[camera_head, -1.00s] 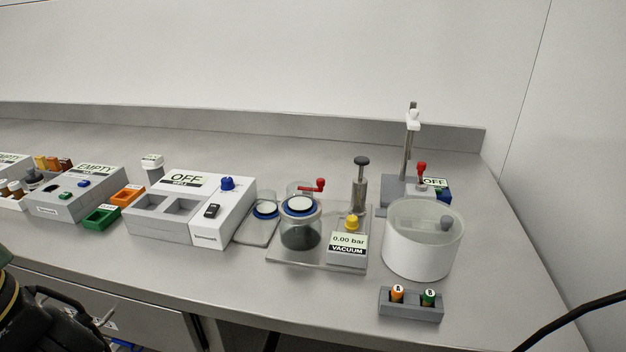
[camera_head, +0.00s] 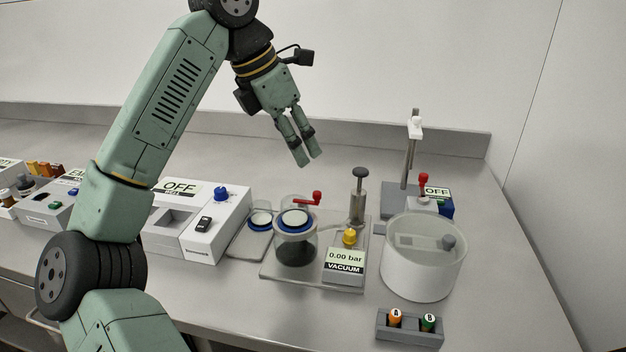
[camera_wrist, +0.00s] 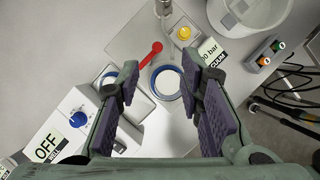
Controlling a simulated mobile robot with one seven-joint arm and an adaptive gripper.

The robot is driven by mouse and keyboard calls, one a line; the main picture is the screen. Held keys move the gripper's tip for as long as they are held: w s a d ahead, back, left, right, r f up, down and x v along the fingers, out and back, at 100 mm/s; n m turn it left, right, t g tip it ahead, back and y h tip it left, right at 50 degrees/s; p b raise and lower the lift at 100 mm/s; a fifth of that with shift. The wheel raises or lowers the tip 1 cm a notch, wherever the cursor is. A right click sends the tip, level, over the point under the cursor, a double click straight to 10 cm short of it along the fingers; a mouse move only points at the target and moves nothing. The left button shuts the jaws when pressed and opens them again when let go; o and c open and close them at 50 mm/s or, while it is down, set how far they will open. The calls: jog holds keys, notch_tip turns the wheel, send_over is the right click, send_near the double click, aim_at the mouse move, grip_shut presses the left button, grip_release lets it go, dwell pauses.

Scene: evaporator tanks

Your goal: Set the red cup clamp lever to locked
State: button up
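The red lever (camera_head: 309,199) sits beside the clear jar with the blue-ringed lid (camera_head: 295,221) on the vacuum station. Its arm lies roughly level, with its raised knob end toward the right in the head view. In the wrist view the red lever (camera_wrist: 151,52) slants beyond the fingertips, near the blue ring (camera_wrist: 165,82). My gripper (camera_head: 309,160) is open and empty, pointing down, and shows above and behind the lever in the head view. In the wrist view its fingers (camera_wrist: 160,78) stand wide apart, touching nothing. I cannot tell whether the lever is locked.
A metal plunger post (camera_head: 358,197) and yellow knob (camera_head: 349,237) stand right of the jar. A frosted tub (camera_head: 424,270) and a stand with another red-topped part (camera_head: 423,179) are at right.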

aim_at(317, 193)
jog(key=x, duration=0.3)
jog(key=p+x, duration=0.1)
jog(key=x, duration=0.6)
jog(key=shift+a+f+p, duration=0.25)
jog(key=shift+f+p, duration=0.1)
jog(key=shift+f, duration=0.2)
jog(key=shift+c, duration=0.4)
grip_shut()
